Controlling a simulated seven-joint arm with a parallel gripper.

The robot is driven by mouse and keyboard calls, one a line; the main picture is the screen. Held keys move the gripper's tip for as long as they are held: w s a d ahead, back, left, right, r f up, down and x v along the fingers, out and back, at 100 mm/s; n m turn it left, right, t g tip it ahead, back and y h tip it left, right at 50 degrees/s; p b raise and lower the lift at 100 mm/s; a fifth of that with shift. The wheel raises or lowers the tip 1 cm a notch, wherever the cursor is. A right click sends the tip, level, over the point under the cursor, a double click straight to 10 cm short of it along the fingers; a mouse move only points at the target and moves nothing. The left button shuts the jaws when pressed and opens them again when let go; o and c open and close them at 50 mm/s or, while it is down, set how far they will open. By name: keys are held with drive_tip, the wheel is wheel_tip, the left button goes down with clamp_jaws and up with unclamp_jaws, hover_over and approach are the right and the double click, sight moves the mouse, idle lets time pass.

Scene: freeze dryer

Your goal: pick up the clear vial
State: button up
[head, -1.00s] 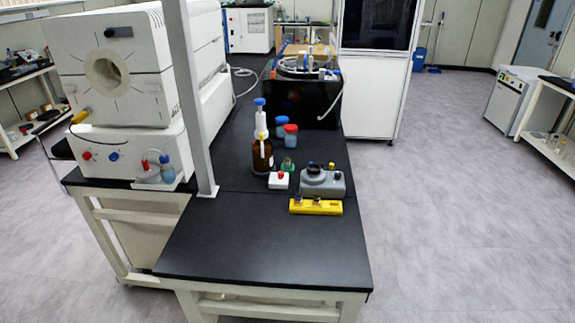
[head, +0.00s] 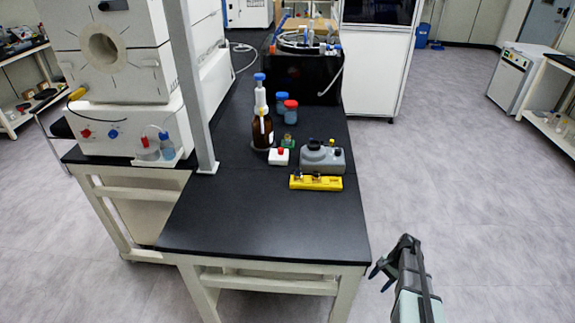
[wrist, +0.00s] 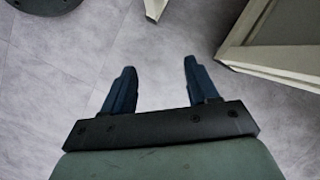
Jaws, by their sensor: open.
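A yellow rack (head: 301,184) lies near the middle of the black bench. Small dark-topped vials (head: 317,177) stand in it. They are too small to tell whether one is the clear vial. A small greenish bottle (head: 289,144) stands behind, beside the grey device. My gripper (head: 380,277) is off the bench's front right corner, over the floor, well apart from the rack. In the wrist view its two dark blue fingers (wrist: 159,72) are spread open with nothing between them but floor. No vial shows in the wrist view.
A grey device (head: 322,158), a white box with a red button (head: 279,156), a brown dispenser bottle (head: 262,132) and blue- and red-capped jars (head: 290,112) stand behind the rack. A grey post (head: 196,90) rises at left. The bench front (head: 262,225) is bare.

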drive_tip(key=w+a+r+n+t+h, duration=0.1)
drive_tip(key=w+a+r+n+t, duration=0.35)
drive_tip(key=w+r, duration=1.15)
drive_tip(key=w+d+r+n+t+h, duration=0.15)
drive_tip(key=w+r+n, duration=0.85)
drive_tip(key=w, duration=1.1)
drive_tip(key=w+a+r+n, duration=0.2)
drive_tip(key=w+a+r, duration=0.25)
drive_tip(key=r, duration=0.45)
drive_tip(key=w+a+r+n, duration=0.1)
drive_tip(key=w+a+r, duration=0.35)
drive_tip(key=r, duration=0.45)
wheel_tip(320, 180, up, 6)
drive_tip(key=n+g+h, duration=0.2)
drive_tip(key=n+g, duration=0.2)
drive_tip(key=n, duration=1.1)
hover_over(287, 134)
drive_tip(key=w, duration=0.1)
drive_tip(key=shift+y, duration=0.25)
wheel_tip(287, 134, down, 13)
drive_tip(key=shift+f, duration=0.2)
